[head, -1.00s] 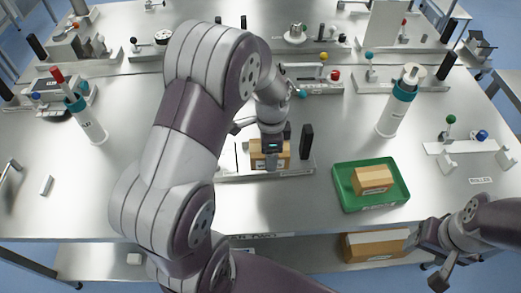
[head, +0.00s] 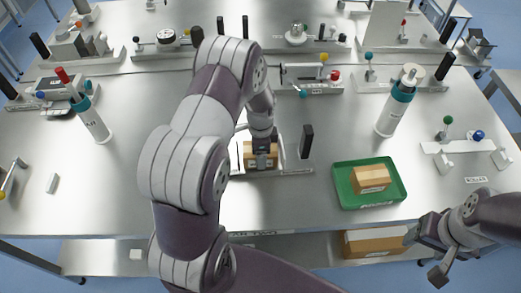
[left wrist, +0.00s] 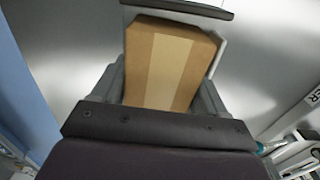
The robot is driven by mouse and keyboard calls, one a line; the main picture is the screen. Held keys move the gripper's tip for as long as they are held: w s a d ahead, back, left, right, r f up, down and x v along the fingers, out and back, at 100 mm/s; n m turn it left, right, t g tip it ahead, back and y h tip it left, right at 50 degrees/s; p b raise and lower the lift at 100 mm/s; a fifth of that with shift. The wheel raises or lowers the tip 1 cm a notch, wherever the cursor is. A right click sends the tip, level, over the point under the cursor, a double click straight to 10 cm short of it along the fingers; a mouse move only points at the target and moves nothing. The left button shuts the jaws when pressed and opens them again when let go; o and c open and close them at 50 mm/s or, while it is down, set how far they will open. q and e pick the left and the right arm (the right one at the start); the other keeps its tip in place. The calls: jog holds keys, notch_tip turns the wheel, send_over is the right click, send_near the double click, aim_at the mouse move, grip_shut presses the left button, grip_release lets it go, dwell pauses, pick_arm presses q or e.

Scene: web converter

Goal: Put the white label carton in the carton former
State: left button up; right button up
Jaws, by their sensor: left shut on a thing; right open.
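My left gripper (head: 261,146) is shut on a brown carton (head: 260,161), whose front carries a small pale label. In the left wrist view the carton (left wrist: 170,62) sits between the fingers, with a paler band along its top. The carton is over or on a metal fixture (head: 292,168) with black uprights, which looks like the carton former. I cannot tell whether its underside touches the plate. My right gripper (head: 436,259) is open and empty at the lower right, beyond the table's front edge.
A green tray (head: 342,188) to the right holds another brown carton (head: 370,178). A white bottle with a teal collar (head: 396,104) stands behind it, and another bottle (head: 92,118) at left.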

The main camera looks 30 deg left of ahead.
pick_arm(q)
jog(key=o, duration=1.1)
jog(key=shift+w+r, duration=0.1)
jog(key=shift+r, duration=0.25)
notch_tip(320, 180, up, 12)
jog(key=b, duration=0.2)
jog(key=s+d+n+t, duration=0.1)
jog(key=s+d+n, duration=0.7)
jog(key=s+n, duration=0.3)
jog(key=s, duration=0.2)
jog(key=shift+s, duration=0.35)
jog(key=shift+d, duration=0.1)
